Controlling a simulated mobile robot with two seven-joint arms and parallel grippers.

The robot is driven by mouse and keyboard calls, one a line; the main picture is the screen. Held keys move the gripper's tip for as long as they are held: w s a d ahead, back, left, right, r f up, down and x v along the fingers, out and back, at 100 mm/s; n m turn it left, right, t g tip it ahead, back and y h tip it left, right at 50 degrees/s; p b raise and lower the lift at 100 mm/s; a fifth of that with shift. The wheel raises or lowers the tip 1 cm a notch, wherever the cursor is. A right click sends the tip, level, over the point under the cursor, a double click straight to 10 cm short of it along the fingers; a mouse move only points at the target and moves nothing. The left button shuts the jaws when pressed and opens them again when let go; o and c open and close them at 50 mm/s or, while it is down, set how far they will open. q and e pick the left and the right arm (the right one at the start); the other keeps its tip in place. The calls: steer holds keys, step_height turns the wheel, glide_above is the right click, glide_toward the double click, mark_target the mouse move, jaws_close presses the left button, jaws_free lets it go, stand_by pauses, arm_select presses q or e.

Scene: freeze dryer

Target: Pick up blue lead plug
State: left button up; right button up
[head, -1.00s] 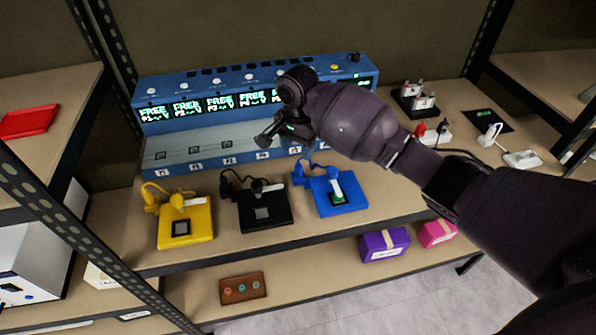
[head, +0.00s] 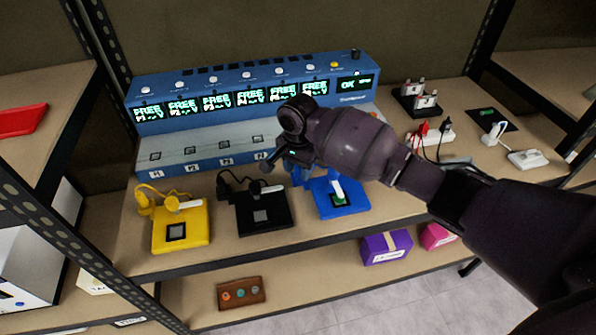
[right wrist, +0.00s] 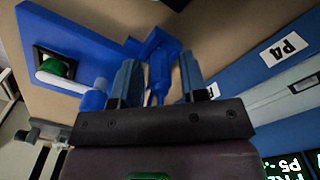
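The blue lead plug (right wrist: 161,68) sits upright at the back of the blue base (right wrist: 50,95) in the right wrist view. In the head view only a bit of the plug (head: 299,176) shows, mostly hidden behind my right gripper (head: 280,164). The blue base (head: 352,203) carries a white-handled lever with a green part. In the right wrist view my right gripper (right wrist: 158,82) is open, with one finger on each side of the plug and a gap visible beside it. My left gripper is not in view.
A black base (head: 275,218) and a yellow base (head: 190,240), each with its own lead, stand to the left. The blue machine (head: 225,155) with its screens rises behind. The shelf's front strip is clear.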

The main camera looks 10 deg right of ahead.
jaws_close()
step_height(320, 180, up, 10)
steer(key=p, duration=0.2)
steer(key=shift+f+p, duration=0.25)
steer(key=shift+p, duration=0.05)
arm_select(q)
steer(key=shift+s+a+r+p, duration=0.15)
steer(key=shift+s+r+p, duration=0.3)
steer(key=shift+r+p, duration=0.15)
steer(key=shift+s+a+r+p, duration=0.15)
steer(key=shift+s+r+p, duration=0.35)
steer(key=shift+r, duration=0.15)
arm_select(e)
step_height(320, 180, up, 11)
steer(key=shift+f, duration=0.2)
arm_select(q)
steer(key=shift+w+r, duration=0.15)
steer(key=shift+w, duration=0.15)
arm_select(e)
steer(key=shift+f, duration=0.15)
